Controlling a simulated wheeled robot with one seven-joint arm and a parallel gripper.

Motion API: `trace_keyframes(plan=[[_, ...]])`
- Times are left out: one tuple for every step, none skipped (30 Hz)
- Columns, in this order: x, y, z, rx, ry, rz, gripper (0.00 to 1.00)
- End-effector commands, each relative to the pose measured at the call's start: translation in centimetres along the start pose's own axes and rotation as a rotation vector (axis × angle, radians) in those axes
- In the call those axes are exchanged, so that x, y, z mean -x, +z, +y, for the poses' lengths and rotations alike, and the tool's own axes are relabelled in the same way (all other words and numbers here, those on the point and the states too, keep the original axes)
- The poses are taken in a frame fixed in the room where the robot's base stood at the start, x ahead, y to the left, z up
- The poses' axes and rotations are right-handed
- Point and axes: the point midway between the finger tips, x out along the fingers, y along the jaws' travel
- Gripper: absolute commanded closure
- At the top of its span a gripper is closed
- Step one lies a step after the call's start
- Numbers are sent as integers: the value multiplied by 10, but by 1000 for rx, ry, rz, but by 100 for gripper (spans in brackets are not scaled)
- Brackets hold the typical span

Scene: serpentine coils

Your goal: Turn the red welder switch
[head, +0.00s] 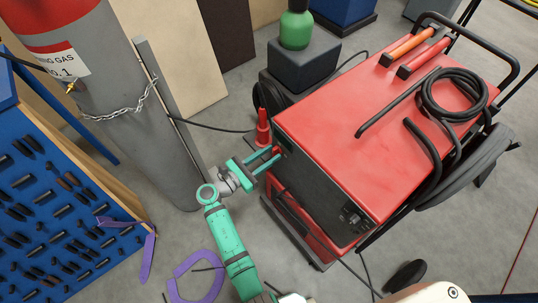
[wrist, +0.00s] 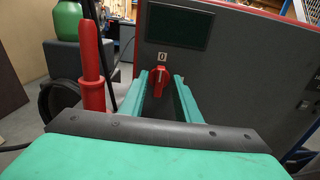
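The red switch (wrist: 159,80) is a small knob on the dark front panel of the red welder (head: 375,140). A label reading "0" sits just above it in the wrist view. In the head view the switch (head: 277,150) is a small red spot at the panel's upper left. My gripper (head: 267,164) is open in front of the panel, its two green fingers pointing at it. In the wrist view my gripper (wrist: 161,84) has one finger on each side of the switch. I cannot tell whether either finger touches it.
A red pointed post (head: 262,127) stands just left of the welder; it is close beside my gripper in the wrist view (wrist: 90,65). A grey gas cylinder (head: 125,105) with a chain and a blue pegboard (head: 60,215) are at left. Black cables (head: 450,95) lie on the welder.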

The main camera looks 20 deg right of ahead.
Motion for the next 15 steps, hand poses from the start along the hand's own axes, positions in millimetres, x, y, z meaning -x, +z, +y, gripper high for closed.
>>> trace_keyframes(plan=[[-1, 0, 0, 0, 0, 0, 70], [-1, 0, 0, 0, 0, 0, 70], [-1, 0, 0, 0, 0, 0, 70], [-1, 0, 0, 0, 0, 0, 70], [-1, 0, 0, 0, 0, 0, 70], [-1, 0, 0, 0, 0, 0, 70], [-1, 0, 0, 0, 0, 0, 70], [-1, 0, 0, 0, 0, 0, 78], [-1, 0, 0, 0, -1, 0, 87], [-1, 0, 0, 0, -1, 0, 94], [-1, 0, 0, 0, -1, 0, 100], [-1, 0, 0, 0, -1, 0, 100], [-1, 0, 0, 0, -1, 0, 100], [-1, 0, 0, 0, -2, 0, 100], [-1, 0, -1, 0, -2, 0, 100]])
